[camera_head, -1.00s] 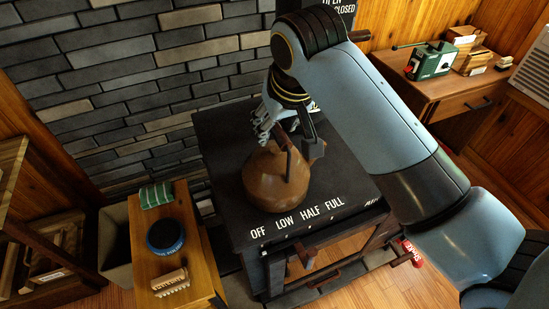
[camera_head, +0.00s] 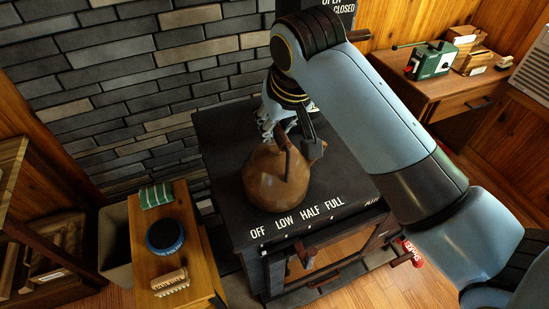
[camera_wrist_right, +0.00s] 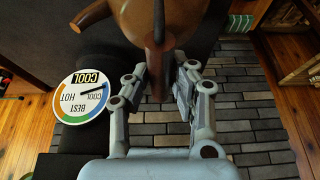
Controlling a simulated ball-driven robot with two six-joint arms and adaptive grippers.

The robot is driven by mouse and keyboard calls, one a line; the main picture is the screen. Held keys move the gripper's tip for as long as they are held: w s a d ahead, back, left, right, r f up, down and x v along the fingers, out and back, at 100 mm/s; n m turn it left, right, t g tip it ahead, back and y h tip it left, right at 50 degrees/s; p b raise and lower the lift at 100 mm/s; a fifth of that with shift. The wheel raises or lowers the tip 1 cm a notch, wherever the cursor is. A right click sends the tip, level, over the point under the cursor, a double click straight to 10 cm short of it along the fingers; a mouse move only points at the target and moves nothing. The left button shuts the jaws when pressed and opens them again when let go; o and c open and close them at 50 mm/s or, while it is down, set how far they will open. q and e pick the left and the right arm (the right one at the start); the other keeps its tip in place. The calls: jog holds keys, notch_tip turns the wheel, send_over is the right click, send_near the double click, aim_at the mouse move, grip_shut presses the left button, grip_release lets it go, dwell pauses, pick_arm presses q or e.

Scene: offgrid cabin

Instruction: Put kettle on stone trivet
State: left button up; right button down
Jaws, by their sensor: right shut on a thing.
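The brown, copper-coloured kettle (camera_head: 270,182) is at the middle of the dark stove top, behind the white heat labels. I cannot tell whether its base touches the stove. My right gripper (camera_head: 288,137) reaches over it from behind and is shut on its handle. In the right wrist view the kettle (camera_wrist_right: 200,22) is at the top and the fingers (camera_wrist_right: 160,85) close around the dark handle. A round dark disc with a blue rim (camera_head: 165,236), perhaps the stone trivet, lies on the wooden bench at the left. My left gripper is out of view.
The stove (camera_head: 222,140) stands against the brick wall. The wooden bench (camera_head: 196,262) also holds a green folded cloth (camera_head: 156,195) and a brush (camera_head: 170,282). A dial gauge (camera_wrist_right: 84,96) shows in the wrist view. A desk (camera_head: 440,88) with a green device is at the right.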

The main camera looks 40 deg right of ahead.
jog(key=shift+r+p, duration=0.75)
jog(key=shift+r, duration=0.2)
jog(key=shift+w+r, duration=0.1)
jog(key=shift+r, duration=1.55)
